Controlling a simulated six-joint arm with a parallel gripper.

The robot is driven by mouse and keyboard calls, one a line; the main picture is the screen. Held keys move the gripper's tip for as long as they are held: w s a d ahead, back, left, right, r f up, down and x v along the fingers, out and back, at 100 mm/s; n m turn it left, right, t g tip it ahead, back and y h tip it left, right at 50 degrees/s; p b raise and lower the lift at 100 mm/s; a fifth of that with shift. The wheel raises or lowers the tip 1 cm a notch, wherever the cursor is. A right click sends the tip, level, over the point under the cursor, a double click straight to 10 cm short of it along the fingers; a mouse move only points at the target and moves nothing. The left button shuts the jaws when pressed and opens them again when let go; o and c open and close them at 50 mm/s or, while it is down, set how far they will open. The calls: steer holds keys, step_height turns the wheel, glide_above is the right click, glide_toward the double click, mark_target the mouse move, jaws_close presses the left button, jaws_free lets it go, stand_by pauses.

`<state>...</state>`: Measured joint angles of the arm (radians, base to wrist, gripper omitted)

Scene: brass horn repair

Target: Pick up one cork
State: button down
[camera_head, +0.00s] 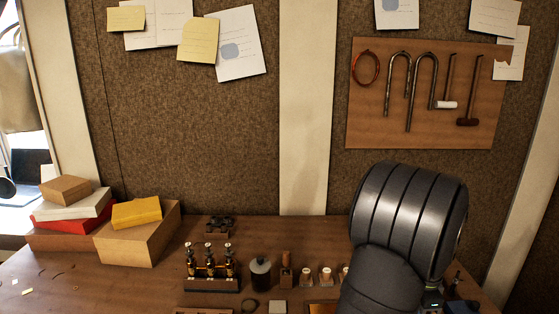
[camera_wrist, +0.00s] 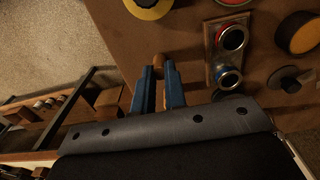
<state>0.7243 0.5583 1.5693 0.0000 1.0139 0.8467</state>
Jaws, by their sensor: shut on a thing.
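In the wrist view my gripper (camera_wrist: 160,74) has two blue fingers closed on a small brown cork (camera_wrist: 158,60), whose rounded top shows between and just past the fingertips. The picture does not settle whether the cork touches a surface beneath. In the head view my dark arm covers the right part of the bench, and my gripper and the held cork are hidden.
A wooden holder with red and blue jars (camera_wrist: 229,40) stands right of my gripper. A yellow-topped container (camera_wrist: 149,5) is above it. In the head view, a valve stand (camera_head: 211,284) and stacked boxes (camera_head: 138,236) occupy the bench's left; tools hang on a board (camera_head: 428,130).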

steer(key=shift+r, duration=0.15)
steer(key=shift+r, duration=3.8)
